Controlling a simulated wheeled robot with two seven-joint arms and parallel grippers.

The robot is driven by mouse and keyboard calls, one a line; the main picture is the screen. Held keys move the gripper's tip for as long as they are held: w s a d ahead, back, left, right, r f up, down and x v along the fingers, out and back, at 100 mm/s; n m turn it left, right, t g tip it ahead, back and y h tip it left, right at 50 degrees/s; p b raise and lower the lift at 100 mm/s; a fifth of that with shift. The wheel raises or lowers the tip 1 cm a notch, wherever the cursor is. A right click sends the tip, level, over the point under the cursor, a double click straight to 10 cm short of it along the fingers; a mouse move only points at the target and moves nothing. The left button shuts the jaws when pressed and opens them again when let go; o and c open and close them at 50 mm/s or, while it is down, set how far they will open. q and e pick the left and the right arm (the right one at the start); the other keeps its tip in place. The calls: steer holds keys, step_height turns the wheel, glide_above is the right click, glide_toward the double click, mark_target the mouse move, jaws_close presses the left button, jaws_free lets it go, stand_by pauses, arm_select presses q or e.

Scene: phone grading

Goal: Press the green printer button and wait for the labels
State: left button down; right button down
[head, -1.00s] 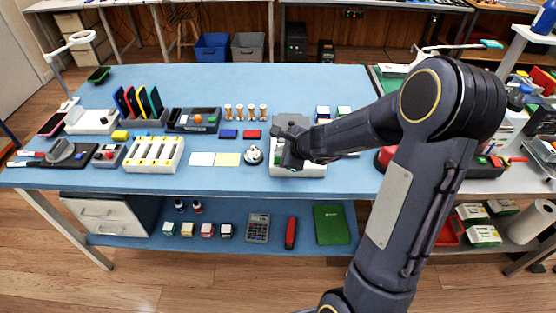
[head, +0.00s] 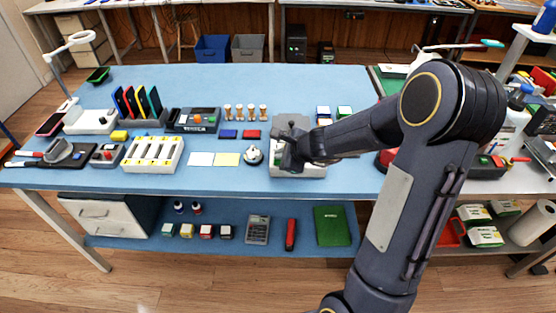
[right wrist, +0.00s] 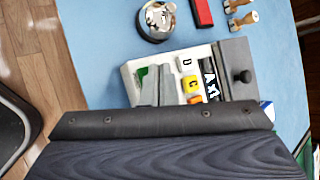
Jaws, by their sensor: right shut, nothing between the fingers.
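A white and grey box (head: 312,171), which I take to be the label printer, stands near the front edge of the blue table. In the right wrist view the box (right wrist: 128,76) has a grey lid with a black knob, tiles marked with letters, and a green patch (right wrist: 142,73) that may be the green button. My right gripper (head: 288,162) is shut and empty, pointing down over the left front part of the box. The wrist view shows its fingertips (right wrist: 157,72) beside the green patch; contact cannot be told. My left gripper is out of view.
Wooden-handled stamps (head: 246,113) stand behind. A red block (head: 251,134) lies nearby.

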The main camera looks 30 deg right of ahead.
steer(key=shift+f, duration=0.3)
steer(key=shift+r, duration=0.15)
stand_by(0.4)
steer(key=shift+r+p, duration=0.6)
steer(key=shift+r, duration=0.15)
steer(key=shift+r, duration=0.1)
step_height(320, 180, up, 5)
steer(key=p, duration=0.5)
stand_by(0.5)
